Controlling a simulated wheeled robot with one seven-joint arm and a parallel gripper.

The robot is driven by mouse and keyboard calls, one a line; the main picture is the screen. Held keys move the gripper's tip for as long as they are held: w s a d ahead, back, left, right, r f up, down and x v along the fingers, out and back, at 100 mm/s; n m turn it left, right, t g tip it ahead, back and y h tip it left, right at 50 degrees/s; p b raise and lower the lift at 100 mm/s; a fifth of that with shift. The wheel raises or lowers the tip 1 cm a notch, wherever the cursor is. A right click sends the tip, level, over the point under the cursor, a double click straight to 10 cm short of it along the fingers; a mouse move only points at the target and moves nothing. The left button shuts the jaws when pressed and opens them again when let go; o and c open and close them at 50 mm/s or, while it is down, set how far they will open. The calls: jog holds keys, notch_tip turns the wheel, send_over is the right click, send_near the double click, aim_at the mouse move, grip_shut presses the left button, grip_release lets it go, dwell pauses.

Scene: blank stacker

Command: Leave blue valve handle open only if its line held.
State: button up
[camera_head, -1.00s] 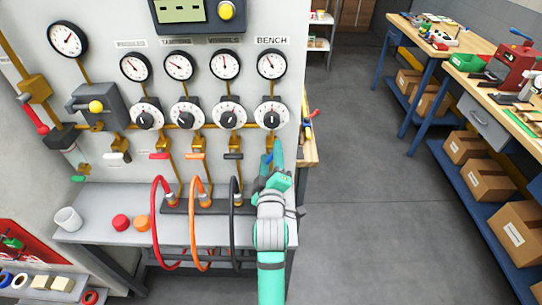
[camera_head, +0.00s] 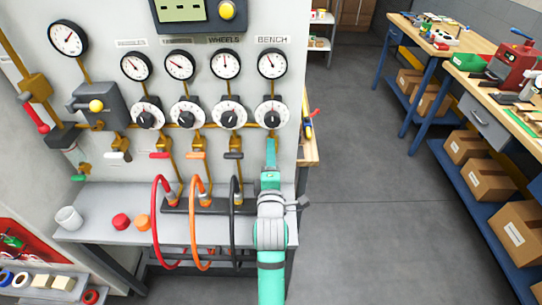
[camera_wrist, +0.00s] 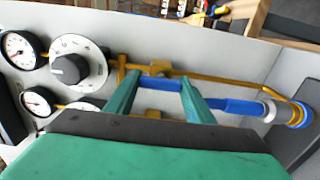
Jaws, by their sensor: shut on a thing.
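The blue valve handle (camera_wrist: 160,84) lies between my two fingers in the wrist view, running roughly along the brass pipe behind it. My gripper (camera_wrist: 158,82) is shut on it. More blue (camera_wrist: 240,105) shows beyond the right finger, towards a blue-and-brass coupling (camera_wrist: 290,112); I cannot tell whether it is one piece with the handle. In the head view my gripper (camera_head: 271,148) is at the rightmost line, under the BENCH label, and hides the handle. That line's gauge (camera_head: 271,64) has its needle pointing up-left. Its dial knob (camera_head: 271,113) is just above my fingers.
Red (camera_head: 159,155), orange (camera_head: 196,155) and black (camera_head: 233,155) handles sit crosswise on the lines to the left. Their hoses loop over the bench (camera_head: 105,205). A white cup (camera_head: 69,218) and red and orange caps stand at left. The floor at right is clear.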

jog(key=shift+f, duration=0.1)
jog(key=o, duration=1.1)
jog(key=shift+c, duration=0.2)
jog(key=s, duration=1.1)
jog(key=s+f+m+g, duration=0.1)
jog(key=s+f+m, duration=0.8)
jog(key=s+f, duration=0.65)
jog(key=s+m+g, duration=0.1)
jog(key=s+m, duration=0.8)
jog(key=s, duration=1.2)
jog(key=shift+f+g, duration=0.2)
jog(key=shift+g, duration=0.1)
